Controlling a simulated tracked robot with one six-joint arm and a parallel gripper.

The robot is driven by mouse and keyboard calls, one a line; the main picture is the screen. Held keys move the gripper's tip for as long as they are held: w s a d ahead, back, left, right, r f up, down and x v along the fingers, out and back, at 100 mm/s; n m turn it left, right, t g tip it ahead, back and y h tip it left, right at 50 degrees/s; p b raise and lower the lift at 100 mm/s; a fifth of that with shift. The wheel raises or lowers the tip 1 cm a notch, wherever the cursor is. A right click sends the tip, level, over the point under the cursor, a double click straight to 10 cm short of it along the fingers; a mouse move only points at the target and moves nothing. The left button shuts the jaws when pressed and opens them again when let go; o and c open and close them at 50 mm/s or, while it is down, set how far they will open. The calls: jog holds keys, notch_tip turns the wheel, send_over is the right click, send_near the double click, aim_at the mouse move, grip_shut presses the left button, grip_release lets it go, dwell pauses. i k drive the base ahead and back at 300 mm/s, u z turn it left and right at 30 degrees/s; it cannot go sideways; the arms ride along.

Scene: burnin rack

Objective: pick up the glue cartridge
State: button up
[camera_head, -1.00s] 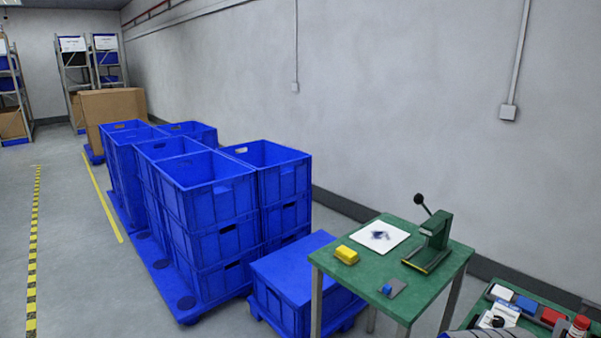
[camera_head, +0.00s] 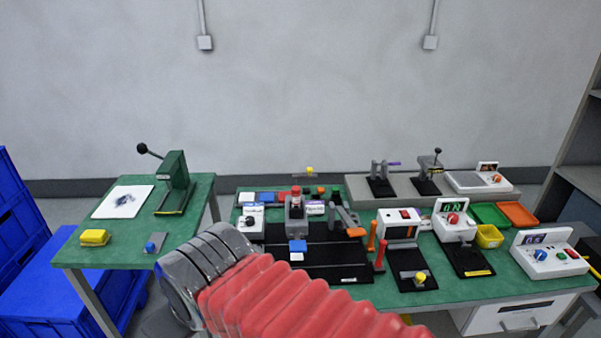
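I cannot pick out the glue cartridge for certain. A small upright red-and-white cylinder (camera_head: 295,196) in a grey holder near the back of the right green bench may be it, but it is too small to tell. My arm, with a red ribbed sleeve and a grey end, crosses the bottom of the head view and hides part of the right bench's front. My gripper's fingers do not show.
The right green bench (camera_head: 470,287) is crowded with fixtures, white control boxes (camera_head: 547,257) and small bins (camera_head: 517,214). Blue crates (camera_head: 22,228) stand further left.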

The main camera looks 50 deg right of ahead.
aim_at(295, 190)
jog(key=z, duration=1.6)
